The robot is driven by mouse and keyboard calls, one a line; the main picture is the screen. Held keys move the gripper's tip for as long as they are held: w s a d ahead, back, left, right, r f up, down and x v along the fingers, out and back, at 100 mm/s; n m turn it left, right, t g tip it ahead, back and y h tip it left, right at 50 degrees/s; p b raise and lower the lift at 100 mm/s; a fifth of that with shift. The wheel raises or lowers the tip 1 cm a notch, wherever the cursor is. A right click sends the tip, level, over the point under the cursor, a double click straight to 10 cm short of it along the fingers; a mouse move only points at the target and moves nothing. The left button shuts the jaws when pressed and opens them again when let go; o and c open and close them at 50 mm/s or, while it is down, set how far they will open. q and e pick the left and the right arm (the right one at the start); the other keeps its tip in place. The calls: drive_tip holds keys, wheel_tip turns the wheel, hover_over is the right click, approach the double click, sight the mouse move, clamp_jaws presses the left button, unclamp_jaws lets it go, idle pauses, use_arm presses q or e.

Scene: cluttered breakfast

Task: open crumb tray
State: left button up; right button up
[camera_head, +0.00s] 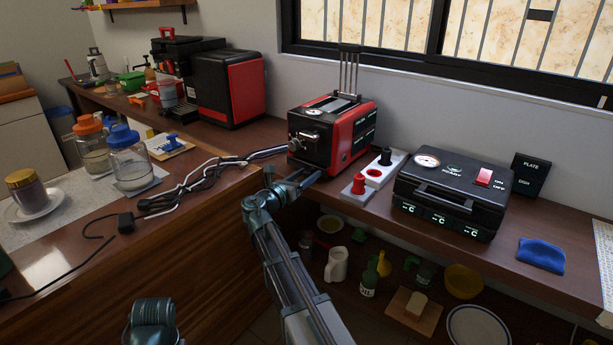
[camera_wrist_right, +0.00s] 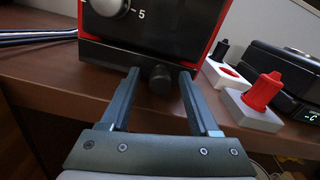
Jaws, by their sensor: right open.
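The red and black toaster (camera_head: 345,143) stands on the counter below the window. Its crumb tray (camera_wrist_right: 112,58) shows in the right wrist view as a dark strip low on the front, with a round black knob (camera_wrist_right: 160,80). My right gripper (camera_head: 306,175) is at the toaster's lower front. In the right wrist view my right gripper (camera_wrist_right: 160,73) is open, its two fingers on either side of the knob with gaps visible. The tray looks flush with the toaster's front. The head view hides the knob.
A white power strip (camera_head: 373,178) with red and black plugs stands right of the toaster. A black appliance (camera_head: 452,190) sits further right. A lower shelf (camera_head: 385,312) holds dishes. The counter edge lies just below my right gripper.

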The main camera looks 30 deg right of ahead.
clamp_jaws()
idle(0.3)
idle(1.1)
